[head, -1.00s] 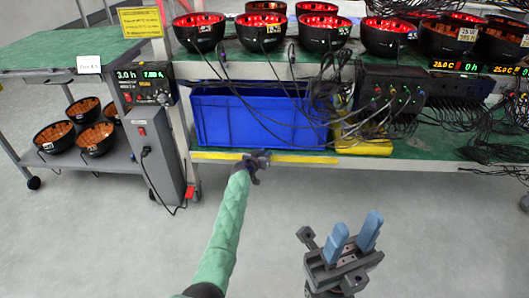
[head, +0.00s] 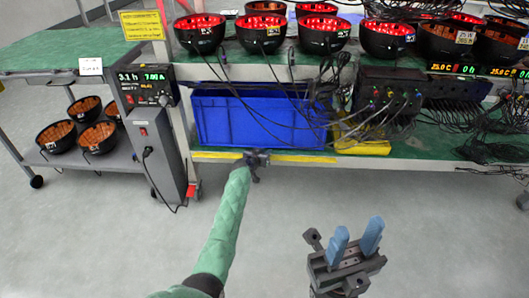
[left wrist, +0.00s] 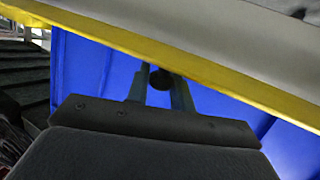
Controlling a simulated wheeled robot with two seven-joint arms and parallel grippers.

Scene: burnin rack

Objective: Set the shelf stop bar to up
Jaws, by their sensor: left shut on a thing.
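The shelf stop bar (head: 215,155) is a long yellow bar along the front edge of the lower shelf, in front of the blue bin. My left gripper (head: 256,158) is at the middle of the bar. In the left wrist view the yellow bar (left wrist: 130,42) crosses slantwise beyond the fingers. A dark round knob (left wrist: 160,79) sits between the fingertips, and the left gripper (left wrist: 160,88) is shut on it. How the knob joins the bar is hidden. My right gripper (head: 355,240) is open and empty, with blue fingers, low in front of the rack.
The blue bin (head: 245,118) stands on the lower shelf behind the bar. Black cables hang over it. A yellow item (head: 362,147) lies to its right. A grey power cabinet (head: 153,150) stands at the left. The floor before the rack is clear.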

